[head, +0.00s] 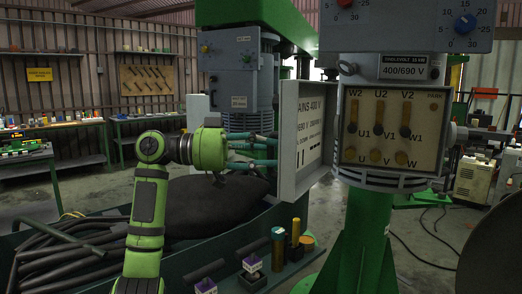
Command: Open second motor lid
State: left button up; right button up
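The front grey motor (384,72) stands upright on a green column, with its terminal box (390,130) showing. Labels W2, U2, V2 and U, V, W and brass links are visible inside. Its lid (306,140) stands swung out to the left, with "400 V" print on its inner face. A second grey motor (230,70) is behind to the left, with a grey panel (196,112) at its left side. My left gripper (270,150) is left of the front lid, its teal fingers apart, tips close to the lid's edge. I cannot tell whether they touch. My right gripper is out of view.
Below my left arm lie a dark sack (222,200) and black hoses (75,255). Small parts and an upright brass cylinder (296,232) stand on a dark ledge at the front. A dark round object (495,240) fills the lower right. Workbenches line the back wall.

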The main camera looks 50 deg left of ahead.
pick_arm(q)
jog(key=shift+w+r, duration=0.25)
jog(key=v, duration=1.2)
jog(key=shift+f, duration=0.1)
